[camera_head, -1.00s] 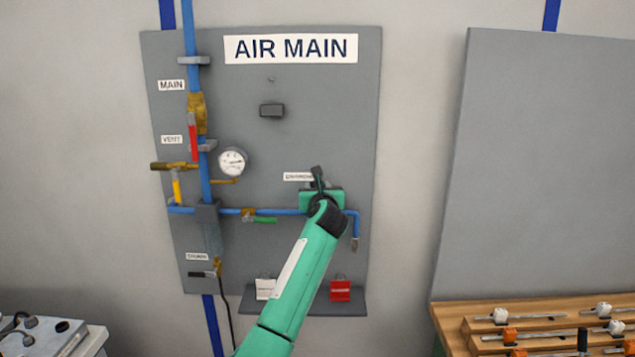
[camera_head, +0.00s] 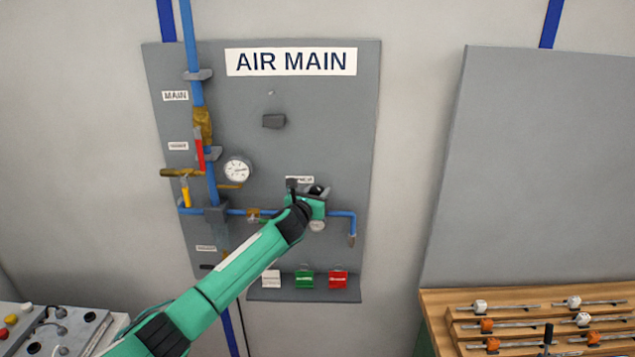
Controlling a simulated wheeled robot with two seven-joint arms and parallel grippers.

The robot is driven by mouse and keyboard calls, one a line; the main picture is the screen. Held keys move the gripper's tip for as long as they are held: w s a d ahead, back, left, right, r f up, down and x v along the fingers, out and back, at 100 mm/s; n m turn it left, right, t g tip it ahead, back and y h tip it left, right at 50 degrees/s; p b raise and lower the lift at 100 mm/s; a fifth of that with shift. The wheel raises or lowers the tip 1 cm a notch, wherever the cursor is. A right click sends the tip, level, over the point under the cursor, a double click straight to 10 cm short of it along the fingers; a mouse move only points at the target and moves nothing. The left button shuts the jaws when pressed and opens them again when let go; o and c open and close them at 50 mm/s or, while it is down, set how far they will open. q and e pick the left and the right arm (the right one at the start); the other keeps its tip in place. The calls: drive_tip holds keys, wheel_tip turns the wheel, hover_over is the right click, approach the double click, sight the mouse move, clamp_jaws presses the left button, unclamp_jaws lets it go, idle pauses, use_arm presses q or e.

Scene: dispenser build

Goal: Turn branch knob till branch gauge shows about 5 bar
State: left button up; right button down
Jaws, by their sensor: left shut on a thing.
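My left gripper (camera_head: 314,194) is at the regulator on the blue branch pipe of the AIR MAIN panel, just below a small white label (camera_head: 300,180). It is shut on a dark knob-like part there, which my gripper and wrist mostly hide. A small round pale face, perhaps the branch gauge (camera_head: 317,226), shows just under the gripper. It is partly covered, and its needle cannot be read. A larger white gauge (camera_head: 237,169) stands by the vertical pipe at left. My right gripper is not in view.
The grey panel (camera_head: 340,130) carries a red-handled valve (camera_head: 200,155), a yellow-handled valve (camera_head: 186,195) and the blue pipe (camera_head: 342,214). A wooden rack (camera_head: 440,310) stands at right.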

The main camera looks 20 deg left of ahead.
use_arm(q)
drive_tip(key=shift+a+r+m+h+p, duration=0.15)
drive_tip(key=shift+m+h+p, duration=0.35)
drive_tip(key=shift+h, duration=0.1)
drive_tip(key=shift+m+g+h, duration=0.3)
drive_tip(key=shift+m+h, duration=0.3)
drive_tip(key=shift+h, duration=0.3)
drive_tip(key=m+h, duration=0.1)
drive_tip(key=m+g+h+b, duration=0.1)
drive_tip(key=h, duration=0.1)
drive_tip(key=shift+f, duration=0.3)
drive_tip(key=m+g+h+b, duration=0.3)
drive_tip(key=h+b, duration=0.1)
drive_tip(key=shift+r+m+g+h+b, duration=0.2)
drive_tip(key=shift+m+g+h+b, duration=0.45)
drive_tip(key=shift+b, duration=0.45)
drive_tip(key=o, duration=1)
drive_tip(key=shift+c, duration=0.2)
